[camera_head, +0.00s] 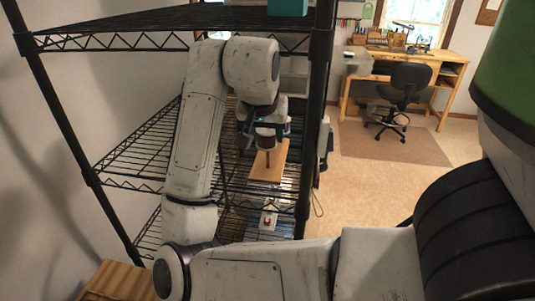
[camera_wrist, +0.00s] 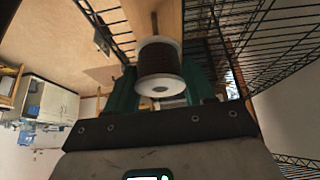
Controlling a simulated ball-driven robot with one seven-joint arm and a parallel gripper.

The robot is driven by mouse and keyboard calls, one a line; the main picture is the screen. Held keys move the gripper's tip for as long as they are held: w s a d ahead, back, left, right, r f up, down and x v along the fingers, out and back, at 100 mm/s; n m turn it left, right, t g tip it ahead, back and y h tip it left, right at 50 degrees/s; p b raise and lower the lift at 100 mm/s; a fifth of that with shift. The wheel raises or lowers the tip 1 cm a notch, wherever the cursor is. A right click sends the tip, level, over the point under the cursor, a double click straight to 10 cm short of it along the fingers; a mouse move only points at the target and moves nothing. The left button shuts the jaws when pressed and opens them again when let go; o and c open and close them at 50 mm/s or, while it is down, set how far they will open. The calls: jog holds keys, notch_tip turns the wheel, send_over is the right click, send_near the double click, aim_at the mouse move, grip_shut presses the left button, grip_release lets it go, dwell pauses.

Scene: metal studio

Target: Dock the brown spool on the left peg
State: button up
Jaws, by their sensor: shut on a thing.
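In the wrist view the brown spool (camera_wrist: 161,62), dark brown winding between white flanges, sits between the two green fingers of my gripper (camera_wrist: 162,88). My gripper is shut on it. A wooden board (camera_wrist: 168,18) lies beyond the spool, with a thin dark peg-like mark (camera_wrist: 154,20) on it; I cannot tell which peg this is. In the head view my gripper (camera_head: 265,132) is above the wooden board (camera_head: 270,163) on the wire rack. The spool shows small there (camera_head: 266,144), partly hidden by my gripper. I cannot tell whether the spool touches the board.
The black wire rack surrounds my arm, with an upper shelf (camera_head: 180,20), a lower shelf (camera_head: 135,160) and a near right post (camera_head: 312,120). A small red and white item (camera_head: 269,215) lies lower down. Open floor, a chair (camera_head: 403,85) and a desk (camera_head: 450,75) are to the right.

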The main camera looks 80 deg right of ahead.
aim_at(268, 154)
jog(key=shift+d+f, duration=0.6)
jog(key=shift+f, duration=0.55)
notch_tip(268, 154, down, 5)
jog(key=b, duration=0.3)
jog(key=shift+r, duration=0.1)
jog(key=o, duration=1)
jog(key=v, duration=1.2)
jog(key=shift+a, duration=0.1)
